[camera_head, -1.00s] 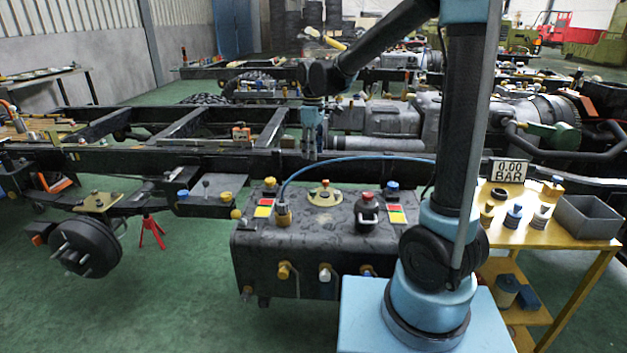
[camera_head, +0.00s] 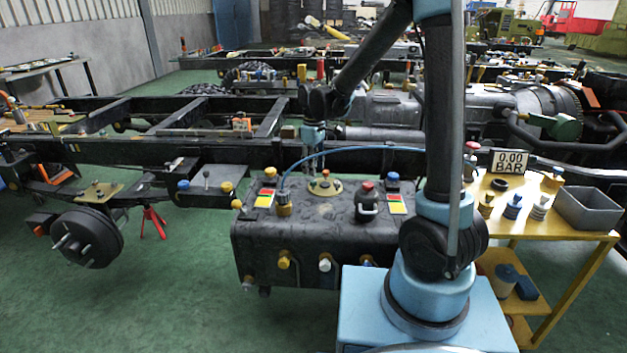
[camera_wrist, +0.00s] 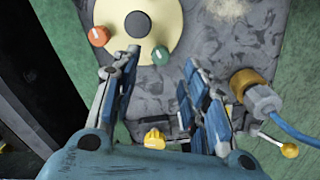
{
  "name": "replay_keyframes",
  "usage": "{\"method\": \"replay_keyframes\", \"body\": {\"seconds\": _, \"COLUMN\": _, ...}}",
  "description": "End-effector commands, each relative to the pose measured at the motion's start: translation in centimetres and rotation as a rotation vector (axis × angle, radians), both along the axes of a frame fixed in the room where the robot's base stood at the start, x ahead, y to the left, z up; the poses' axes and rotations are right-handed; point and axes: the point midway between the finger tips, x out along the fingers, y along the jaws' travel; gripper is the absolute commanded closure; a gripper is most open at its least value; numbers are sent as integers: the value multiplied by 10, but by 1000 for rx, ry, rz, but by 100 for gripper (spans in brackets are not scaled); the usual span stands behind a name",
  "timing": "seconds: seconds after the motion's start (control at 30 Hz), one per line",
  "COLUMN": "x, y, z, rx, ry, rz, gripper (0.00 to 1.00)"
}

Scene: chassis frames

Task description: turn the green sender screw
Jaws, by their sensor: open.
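The green sender screw (camera_wrist: 160,54) stands on the lower right rim of the cream sender disc (camera_wrist: 112,22) in the wrist view. An orange screw (camera_wrist: 99,36) is on the disc's left side, and a dark grey round cap (camera_wrist: 138,24) is at its centre. My gripper (camera_wrist: 161,64) is open, its blue-grey fingers to the left and right below the green screw. The screw shows in the gap between the fingertips; I cannot tell the height gap. In the head view, my gripper (camera_head: 314,140) points down over the sender disc (camera_head: 325,187) on the tank top.
The dark tank (camera_head: 330,225) carries a brass fitting with a blue hose (camera_wrist: 292,131), a yellow-knobbed lever (camera_wrist: 289,150), a yellow fitting (camera_wrist: 154,139) and a black red-topped filler (camera_head: 367,200). Dark chassis rails run behind. A yellow cart (camera_head: 540,228) with a grey bin stands right.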

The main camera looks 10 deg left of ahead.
Motion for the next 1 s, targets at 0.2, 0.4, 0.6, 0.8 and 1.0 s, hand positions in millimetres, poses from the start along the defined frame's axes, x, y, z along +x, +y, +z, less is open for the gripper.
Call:
{"method": "replay_keyframes", "body": {"seconds": 0.2, "x": 0, "y": 0, "z": -33, "rx": 0, "ry": 0, "rz": 0, "gripper": 59}}
{"method": "replay_keyframes", "body": {"seconds": 0.4, "x": 0, "y": 0, "z": -52, "rx": 0, "ry": 0, "rz": 0, "gripper": 59}}
{"method": "replay_keyframes", "body": {"seconds": 0.6, "x": 0, "y": 0, "z": -58, "rx": 0, "ry": 0, "rz": 0, "gripper": 59}}
{"method": "replay_keyframes", "body": {"seconds": 0.8, "x": 0, "y": 0, "z": -58, "rx": 0, "ry": 0, "rz": 0, "gripper": 59}}
{"method": "replay_keyframes", "body": {"seconds": 1.0, "x": 0, "y": 0, "z": -58, "rx": 0, "ry": 0, "rz": 0, "gripper": 97}}
